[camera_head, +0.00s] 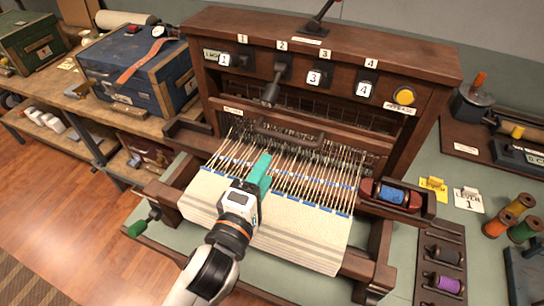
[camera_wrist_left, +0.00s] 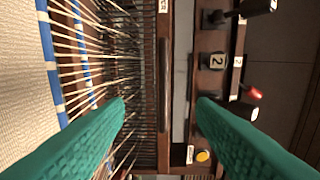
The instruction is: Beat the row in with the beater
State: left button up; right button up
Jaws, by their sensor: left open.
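The beater (camera_head: 345,143) is a dark wooden bar with a handle (camera_head: 288,135) across the loom, behind the warp threads. In the left wrist view the handle (camera_wrist_left: 164,85) runs upright between my finger images. My left gripper (camera_head: 262,165) has green fingers and is over the warp, in front of the handle. In the left wrist view the gripper (camera_wrist_left: 162,105) is open and empty, with its fingers apart. The woven cloth (camera_head: 285,225) lies at the front, with blue weft marks along its far edge. My right gripper is not in view.
The loom frame (camera_head: 330,50) has numbered levers, the second one (camera_head: 270,90) hanging lower, and a yellow button (camera_head: 403,96). A shuttle with blue yarn (camera_head: 393,195) sits in the right tray. Spools (camera_head: 522,205) stand at right.

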pick_arm(q)
jog(key=x, duration=0.8)
jog(key=shift+w+r, duration=0.25)
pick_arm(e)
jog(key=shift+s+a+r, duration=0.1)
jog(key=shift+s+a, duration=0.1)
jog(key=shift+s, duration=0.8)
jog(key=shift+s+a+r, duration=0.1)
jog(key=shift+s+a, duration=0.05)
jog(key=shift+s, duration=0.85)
pick_arm(q)
jog(key=shift+d, duration=0.1)
jog(key=shift+c, duration=0.2)
grip_shut()
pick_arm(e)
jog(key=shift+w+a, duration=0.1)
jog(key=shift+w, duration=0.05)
pick_arm(q)
jog(key=shift+s, duration=0.1)
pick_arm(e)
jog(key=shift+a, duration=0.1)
